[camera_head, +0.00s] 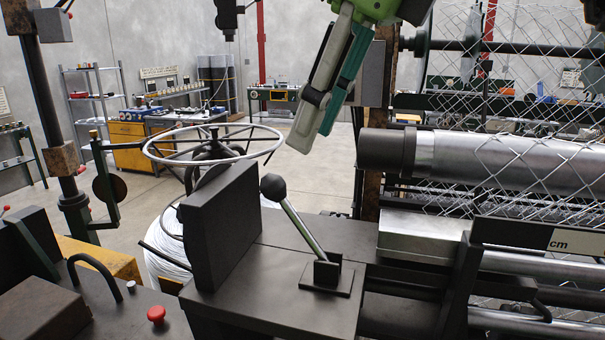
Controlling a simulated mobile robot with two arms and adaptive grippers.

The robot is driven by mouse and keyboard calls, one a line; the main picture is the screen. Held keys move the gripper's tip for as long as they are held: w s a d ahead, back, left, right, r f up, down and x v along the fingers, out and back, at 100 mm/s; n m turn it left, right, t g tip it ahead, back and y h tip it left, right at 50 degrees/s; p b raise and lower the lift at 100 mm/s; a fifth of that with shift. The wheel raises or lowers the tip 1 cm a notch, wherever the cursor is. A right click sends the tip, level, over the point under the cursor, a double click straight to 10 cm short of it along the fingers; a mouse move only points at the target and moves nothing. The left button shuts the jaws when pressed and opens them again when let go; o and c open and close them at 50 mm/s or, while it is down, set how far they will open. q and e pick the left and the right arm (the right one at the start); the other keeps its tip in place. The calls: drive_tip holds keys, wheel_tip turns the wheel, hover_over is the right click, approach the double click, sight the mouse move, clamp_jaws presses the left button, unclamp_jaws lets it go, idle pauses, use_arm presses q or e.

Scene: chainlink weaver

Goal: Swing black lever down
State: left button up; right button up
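The lever has a black ball knob (273,187) and a bright metal shaft (302,228). It leans up and to the left from a black bracket (326,274) on the machine's dark top plate. My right gripper (315,138) comes in from the top, with grey and green fingers pointing down. In the picture its tips are above and to the right of the knob, apart from it, with nothing visible held. The fingers overlap from this angle, so their opening is unclear. My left gripper is not in view.
A dark upright block (222,225) stands left of the lever, with a spoked wheel (213,146) behind it. A metal roller (490,163) and chain-link mesh (535,110) fill the right side. A red button (156,314) sits at the lower left.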

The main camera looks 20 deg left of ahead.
approach(287, 203)
drive_tip(key=f, duration=0.1)
drive_tip(key=p+x, duration=0.1)
drive_tip(key=x, duration=0.1)
drive_tip(key=p+x, duration=0.1)
drive_tip(key=x, duration=0.2)
drive_tip(key=p+x, duration=0.1)
drive_tip(key=x, duration=0.2)
drive_tip(key=shift+w+a, duration=0.25)
drive_tip(key=shift+w, duration=0.05)
drive_tip(key=shift+a+f, duration=0.2)
drive_tip(key=shift+f, duration=0.35)
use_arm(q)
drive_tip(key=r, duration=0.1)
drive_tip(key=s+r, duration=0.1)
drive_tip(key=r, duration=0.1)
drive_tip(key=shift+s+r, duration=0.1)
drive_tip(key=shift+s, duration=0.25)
use_arm(e)
drive_tip(key=shift+f, duration=0.1)
clamp_jaws()
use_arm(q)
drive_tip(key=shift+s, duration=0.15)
